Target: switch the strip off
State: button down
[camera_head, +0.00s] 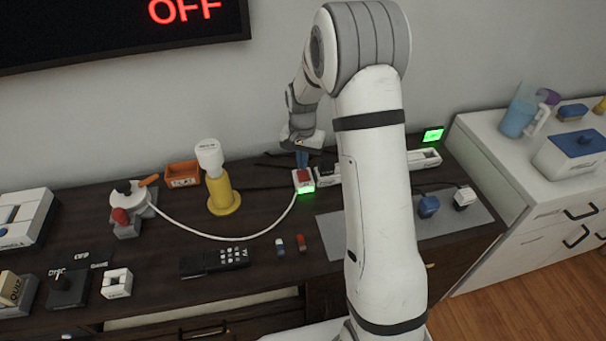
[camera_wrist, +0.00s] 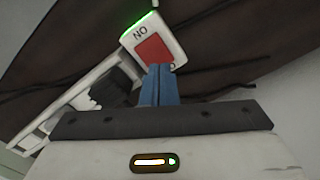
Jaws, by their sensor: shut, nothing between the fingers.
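The white power strip (camera_head: 424,158) lies along the back of the dark desk, partly hidden behind my arm. At its left end is a red switch (camera_head: 304,175) with a lit green edge below it. In the wrist view the red switch (camera_wrist: 152,51) sits in a white housing marked "ON" on one side. My gripper (camera_head: 302,157) points down over the switch, its blue fingers shut and empty. In the wrist view the fingertips (camera_wrist: 160,69) overlap the switch's near edge; I cannot tell whether they touch it. A black plug (camera_wrist: 118,88) is in the strip.
A white cord runs from the switch end to a round white device (camera_head: 130,194) at left. A yellow stand with a white bulb (camera_head: 209,157) and an orange box (camera_head: 183,174) are nearby. A black remote (camera_head: 214,262) lies in front. A small green-lit display (camera_head: 433,135) stands behind the strip.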

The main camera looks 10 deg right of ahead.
jog(key=shift+f+b, duration=0.55)
jog(key=shift+f, duration=0.3)
dwell(0.3)
jog(key=shift+r+p, duration=2.3)
jog(key=shift+r, duration=1.3)
